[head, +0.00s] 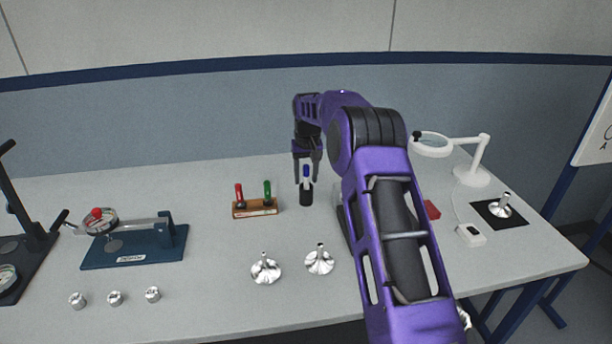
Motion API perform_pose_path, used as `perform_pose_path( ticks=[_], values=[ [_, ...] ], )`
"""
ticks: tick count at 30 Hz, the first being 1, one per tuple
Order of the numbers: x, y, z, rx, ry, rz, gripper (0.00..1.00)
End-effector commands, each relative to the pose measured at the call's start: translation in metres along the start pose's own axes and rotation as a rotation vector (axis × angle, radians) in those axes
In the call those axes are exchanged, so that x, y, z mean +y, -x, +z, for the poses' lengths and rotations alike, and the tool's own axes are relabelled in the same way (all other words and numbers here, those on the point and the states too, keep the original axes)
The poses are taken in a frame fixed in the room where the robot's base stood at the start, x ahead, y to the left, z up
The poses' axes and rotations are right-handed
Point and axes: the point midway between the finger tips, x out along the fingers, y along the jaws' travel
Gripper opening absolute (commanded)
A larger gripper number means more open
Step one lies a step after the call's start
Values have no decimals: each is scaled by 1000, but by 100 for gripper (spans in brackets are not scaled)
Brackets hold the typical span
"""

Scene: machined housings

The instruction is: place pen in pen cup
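A blue-and-white pen (306,174) stands upright with its lower part inside a small black cup (306,196) behind the middle of the table. My gripper (307,163) points down right above the cup. Its two dark fingers are spread apart on either side of the pen's top, and the gripper looks open. Whether either finger touches the pen is too small to tell. The pen's lower end is hidden in the cup.
A wooden block (255,208) with red and green handled tools is left of the cup. Two shiny metal funnel-like parts (320,261) stand in front. A blue-based gauge fixture (135,246) is at left. A white magnifier lamp (470,177) stands at right. My arm hides part of the table.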

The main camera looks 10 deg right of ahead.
Motion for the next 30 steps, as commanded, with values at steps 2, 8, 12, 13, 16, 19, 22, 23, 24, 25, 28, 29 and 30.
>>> perform_pose_path(
  ticks=[2,8,12,13,16,19,22,23,24,25,28,29,30],
  values=[
    [0,0,0,0,0,0,50],
    [0,5,-1,1,0,0,50],
    [0,25,-2,4,0,1,50],
    [0,31,-2,4,0,1,50],
    [0,54,-2,5,0,1,50],
    [0,76,-2,5,0,1,50],
    [0,95,-1,3,0,0,50],
    [0,100,-1,3,0,0,50],
    [0,106,-1,3,0,0,50],
    [0,109,-1,3,0,0,50],
    [0,118,-1,1,0,0,50],
    [0,120,-1,1,0,0,50],
    [0,122,-1,1,0,0,50]
  ],
)
